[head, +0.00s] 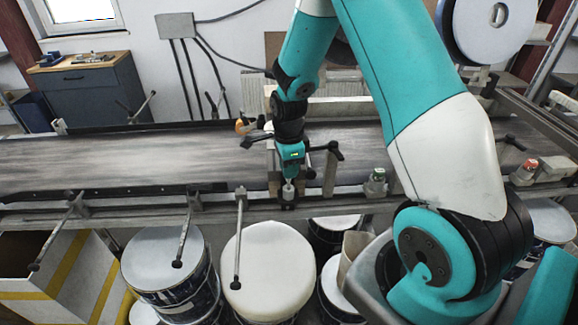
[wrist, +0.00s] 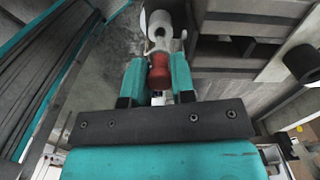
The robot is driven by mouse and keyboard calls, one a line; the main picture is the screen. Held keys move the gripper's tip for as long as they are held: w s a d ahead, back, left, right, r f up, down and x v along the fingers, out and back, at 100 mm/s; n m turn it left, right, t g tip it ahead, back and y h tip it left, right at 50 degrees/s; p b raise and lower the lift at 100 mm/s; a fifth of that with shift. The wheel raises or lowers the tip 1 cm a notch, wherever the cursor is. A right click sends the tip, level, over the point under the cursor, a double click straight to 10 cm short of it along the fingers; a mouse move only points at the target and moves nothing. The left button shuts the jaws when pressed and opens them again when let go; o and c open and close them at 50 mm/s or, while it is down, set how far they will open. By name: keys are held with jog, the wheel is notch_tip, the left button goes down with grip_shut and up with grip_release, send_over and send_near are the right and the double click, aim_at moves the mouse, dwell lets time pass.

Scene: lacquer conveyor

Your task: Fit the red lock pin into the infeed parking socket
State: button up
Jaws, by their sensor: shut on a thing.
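My gripper (head: 289,178) is over the near rail of the conveyor, pointing down. In the wrist view my gripper (wrist: 158,80) has its two teal fingers closed around the red lock pin (wrist: 159,72). A pale rounded piece (wrist: 160,25) shows just beyond the red part; I cannot tell whether it belongs to the pin or to a socket. In the head view a small pale piece (head: 288,191) shows under the fingertips, close to the rail. The red part is hidden there. I cannot make out the infeed parking socket clearly, nor whether the pin touches it.
The dark conveyor belt (head: 120,158) runs behind the rail and is bare on the left. Black-knobbed levers (head: 240,235) stick out along the near rail. A green button (head: 378,175) and a red button (head: 530,166) stand to the right. Paint buckets (head: 268,268) stand below.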

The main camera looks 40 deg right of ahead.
jog(key=shift+f+b, duration=0.5)
jog(key=shift+f, duration=0.2)
jog(key=o, duration=1)
notch_tip(320, 180, up, 17)
jog(key=b, duration=0.3)
jog(key=shift+r, duration=0.2)
